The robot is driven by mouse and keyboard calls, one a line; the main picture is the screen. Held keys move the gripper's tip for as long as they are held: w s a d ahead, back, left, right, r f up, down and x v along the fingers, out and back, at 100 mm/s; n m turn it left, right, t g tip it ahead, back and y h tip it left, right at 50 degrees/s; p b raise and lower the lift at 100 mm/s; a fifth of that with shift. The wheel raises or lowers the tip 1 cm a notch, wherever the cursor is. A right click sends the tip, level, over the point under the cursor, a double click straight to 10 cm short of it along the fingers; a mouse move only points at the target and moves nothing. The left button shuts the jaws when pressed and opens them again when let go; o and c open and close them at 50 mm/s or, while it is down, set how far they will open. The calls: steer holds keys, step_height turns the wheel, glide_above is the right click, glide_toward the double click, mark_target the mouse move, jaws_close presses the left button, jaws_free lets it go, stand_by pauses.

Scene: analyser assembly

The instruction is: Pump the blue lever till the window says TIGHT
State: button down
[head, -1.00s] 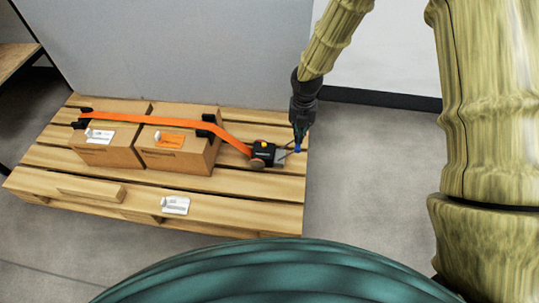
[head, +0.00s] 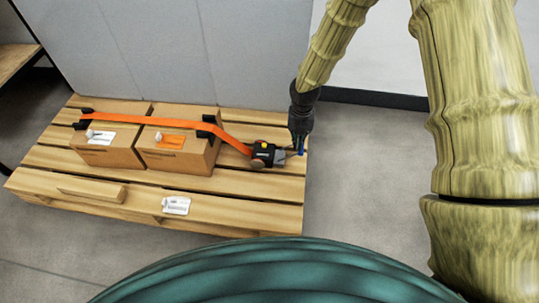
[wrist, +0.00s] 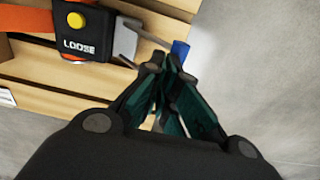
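The black ratchet box (wrist: 80,32) has a yellow button and a window (wrist: 80,47) that reads LOOSE. It also shows in the head view (head: 263,156), at the right end of the pallet. A thin grey lever arm (wrist: 143,32) runs from it to a blue lever tip (wrist: 181,50); the blue also shows in the head view (head: 303,152). My gripper (wrist: 165,60) has its fingertips drawn together right beside the blue tip. The tip shows just beyond the fingers, not clearly between them. Whether they touch it is hard to tell.
An orange strap (head: 155,121) runs from the ratchet over two cardboard boxes (head: 178,157) with black corner guards. They sit on a wooden pallet (head: 230,186) against a grey panel. Grey floor (head: 370,180) is clear to the right.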

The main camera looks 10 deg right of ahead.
steer(key=shift+f, duration=0.35)
step_height(320, 180, down, 2)
steer(key=shift+f, duration=0.1)
stand_by(0.6)
step_height(320, 180, up, 6)
steer(key=p, duration=0.7)
steer(key=shift+r, duration=0.25)
stand_by(0.4)
